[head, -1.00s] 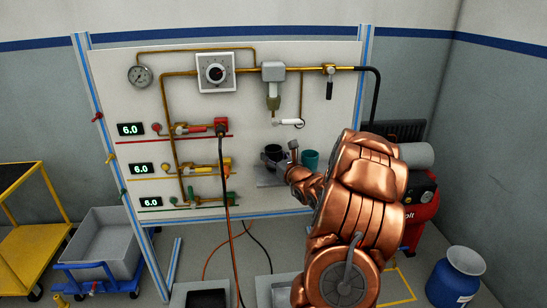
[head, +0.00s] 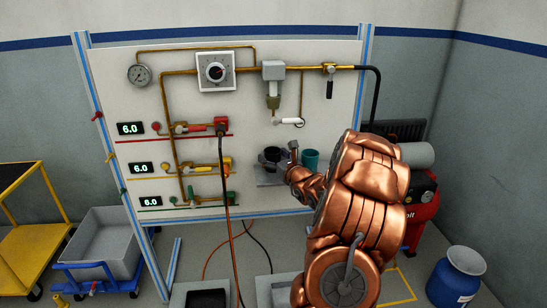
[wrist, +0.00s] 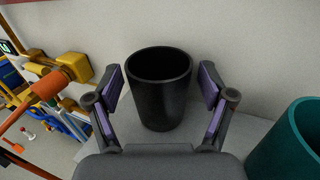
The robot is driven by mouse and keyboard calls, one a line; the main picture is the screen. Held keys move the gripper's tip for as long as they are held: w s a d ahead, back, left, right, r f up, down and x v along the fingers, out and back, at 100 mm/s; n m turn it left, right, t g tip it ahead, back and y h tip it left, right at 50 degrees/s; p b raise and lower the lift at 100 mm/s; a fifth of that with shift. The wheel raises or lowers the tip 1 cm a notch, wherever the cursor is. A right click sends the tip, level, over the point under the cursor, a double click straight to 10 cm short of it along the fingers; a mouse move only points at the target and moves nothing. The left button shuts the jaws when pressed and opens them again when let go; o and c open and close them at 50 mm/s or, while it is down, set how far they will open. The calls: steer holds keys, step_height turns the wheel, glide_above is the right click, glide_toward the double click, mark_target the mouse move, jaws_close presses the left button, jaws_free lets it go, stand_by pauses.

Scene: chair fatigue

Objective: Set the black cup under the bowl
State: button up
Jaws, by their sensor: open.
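The black cup (wrist: 160,100) stands upright on a small grey shelf (wrist: 240,125) in the wrist view. My gripper (wrist: 160,84) is open, with one finger on each side of the cup and a gap showing on both sides. In the head view the gripper and the dark cup (head: 271,156) overlap on the shelf, partly behind my copper arm. The bowl appears to be the small olive-brown piece (head: 273,103) under the grey block on the panel, above and apart from the cup.
A teal cup (wrist: 293,145) stands on the right of the shelf, close to my gripper. A white pipe elbow (head: 288,121) juts out above the shelf. Valves with coloured handles (head: 220,125) and hanging hoses are on the panel to the left.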

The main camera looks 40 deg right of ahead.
steer(key=shift+r+p, duration=0.75)
steer(key=b+v, duration=0.2)
steer(key=v, duration=1)
steer(key=w+a+r+n+g+y, duration=0.1)
steer(key=w+a+r+n+y, duration=0.15)
steer(key=a+n+y, duration=0.65)
steer(key=w+a+r+n+y, duration=0.15)
steer(key=w+a, duration=0.25)
steer(key=a, duration=1.1)
steer(key=s+a+f+n+g+y, duration=0.1)
steer(key=s+a+n+g+y, duration=0.3)
steer(key=a, duration=0.5)
steer(key=s+a+n+g+y, duration=0.25)
steer(key=a+n, duration=0.35)
steer(key=a, duration=0.4)
steer(key=s+a+f+n+g+h, duration=0.1)
steer(key=s+a+f+n+g, duration=0.2)
steer(key=s+a+n+g, duration=0.35)
steer(key=s+a+f+n+g+h, duration=0.2)
steer(key=s+a+n+g, duration=0.1)
steer(key=s, duration=0.6)
steer(key=s+d+f+n+g+h, duration=0.3)
steer(key=s+d+n+h, duration=0.6)
steer(key=s+d, duration=0.2)
steer(key=shift+s+d, duration=0.3)
steer(key=shift+s, duration=0.5)
